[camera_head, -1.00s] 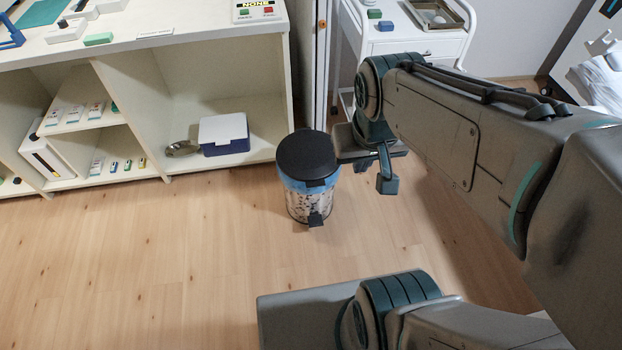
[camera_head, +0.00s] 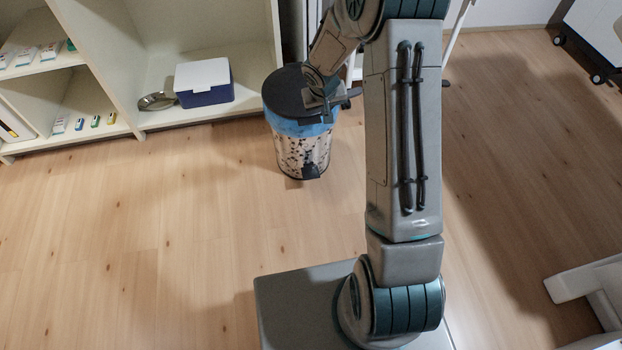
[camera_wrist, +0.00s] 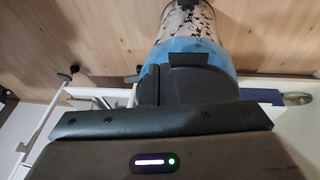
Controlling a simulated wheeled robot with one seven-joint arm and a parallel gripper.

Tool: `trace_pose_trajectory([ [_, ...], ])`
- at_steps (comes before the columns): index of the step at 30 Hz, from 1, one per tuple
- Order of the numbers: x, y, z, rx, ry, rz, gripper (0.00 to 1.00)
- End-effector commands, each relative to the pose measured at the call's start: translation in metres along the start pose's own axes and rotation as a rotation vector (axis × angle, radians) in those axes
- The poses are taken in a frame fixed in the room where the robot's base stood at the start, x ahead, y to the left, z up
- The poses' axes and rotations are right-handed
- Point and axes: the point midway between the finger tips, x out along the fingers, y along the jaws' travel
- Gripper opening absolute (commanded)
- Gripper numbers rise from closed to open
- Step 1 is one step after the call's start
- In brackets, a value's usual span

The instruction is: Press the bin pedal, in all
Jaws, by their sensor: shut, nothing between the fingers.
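The bin (camera_head: 303,150) stands upright on the floor, with a speckled body, a blue liner band and a round black lid (camera_head: 288,88) that looks closed. Its black pedal (camera_head: 311,171) sticks out at the front of the base, with nothing on it. My gripper (camera_head: 338,100) is shut and empty, over or beside the right part of the lid, well above the pedal. I cannot tell whether it touches the lid. In the wrist view the bin (camera_wrist: 190,22) appears inverted at the top, with part of the lid hidden behind my gripper's housing.
An open shelf unit (camera_head: 110,60) stands behind and left of the bin, holding a blue box with a white lid (camera_head: 204,82) and a metal bowl (camera_head: 157,101). A white trolley leg (camera_head: 459,20) is behind my arm. The floor in front of the bin is clear.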

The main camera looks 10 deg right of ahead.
Motion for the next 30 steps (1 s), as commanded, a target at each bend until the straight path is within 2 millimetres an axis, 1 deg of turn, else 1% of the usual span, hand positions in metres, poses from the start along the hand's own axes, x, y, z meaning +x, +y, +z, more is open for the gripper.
trace_pose_trajectory([
  [1,0.052,-0.011,0.009,0.000,-0.008,-0.017,0.00],
  [2,0.072,-0.016,0.011,-0.001,-0.008,-0.028,0.00],
  [3,0.098,-0.022,0.013,0.000,-0.008,-0.042,0.00],
  [5,0.134,-0.033,0.018,0.003,-0.009,-0.065,0.00],
  [6,0.156,-0.039,0.022,0.005,-0.008,-0.081,0.00],
  [9,0.200,-0.052,0.031,0.010,-0.011,-0.113,0.00],
  [12,0.228,-0.062,0.037,0.015,-0.012,-0.137,0.00],
  [15,0.243,-0.067,0.041,0.019,-0.014,-0.151,0.00],
  [16,0.245,-0.068,0.042,0.019,-0.014,-0.153,0.00],
  [26,0.245,-0.069,0.042,0.020,-0.014,-0.156,0.00],
  [30,0.252,-0.070,0.043,0.021,-0.015,-0.156,0.00],
])
